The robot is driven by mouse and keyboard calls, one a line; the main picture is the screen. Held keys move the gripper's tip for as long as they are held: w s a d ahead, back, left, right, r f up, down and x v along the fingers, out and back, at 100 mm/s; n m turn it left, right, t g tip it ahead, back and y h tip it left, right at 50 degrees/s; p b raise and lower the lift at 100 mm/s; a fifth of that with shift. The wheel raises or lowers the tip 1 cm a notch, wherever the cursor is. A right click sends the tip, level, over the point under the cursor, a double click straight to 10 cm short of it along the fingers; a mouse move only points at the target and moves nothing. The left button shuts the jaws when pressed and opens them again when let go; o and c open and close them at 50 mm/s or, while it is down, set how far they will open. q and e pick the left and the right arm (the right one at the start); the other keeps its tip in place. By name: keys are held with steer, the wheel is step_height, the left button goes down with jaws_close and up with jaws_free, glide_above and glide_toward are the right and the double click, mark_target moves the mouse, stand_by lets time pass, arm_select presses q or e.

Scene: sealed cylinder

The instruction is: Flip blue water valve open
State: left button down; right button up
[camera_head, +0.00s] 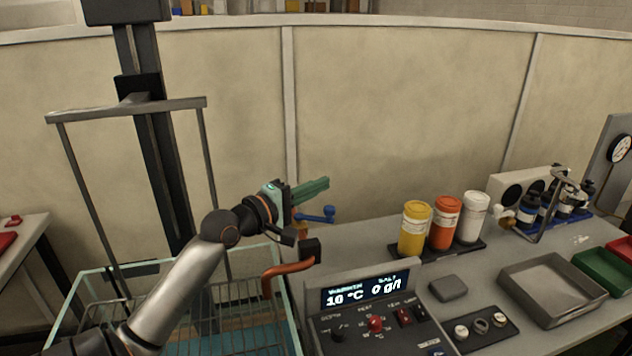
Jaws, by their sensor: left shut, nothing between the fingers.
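The blue water valve handle (318,216) sits at the left edge of the grey table, behind the control box. My left gripper (318,187) has green fingers and is shut and empty. In the picture it lies just above the blue lever; I cannot tell whether they touch. Part of the valve's base is hidden behind my gripper and wrist. My right gripper does not show.
A control box with a display (366,289) stands in front. An orange-brown pipe (277,273) bends over a glass tank (262,340) with a wire basket. Yellow (414,230), orange (445,224) and white (473,219) jars stand right. A grey tray (512,283) lies further right.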

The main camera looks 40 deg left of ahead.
arm_select(q)
steer(key=s+d+r, duration=0.2)
steer(key=s+d, duration=0.2)
steer(key=shift+s+r, duration=0.4)
steer(key=shift+d, duration=0.1)
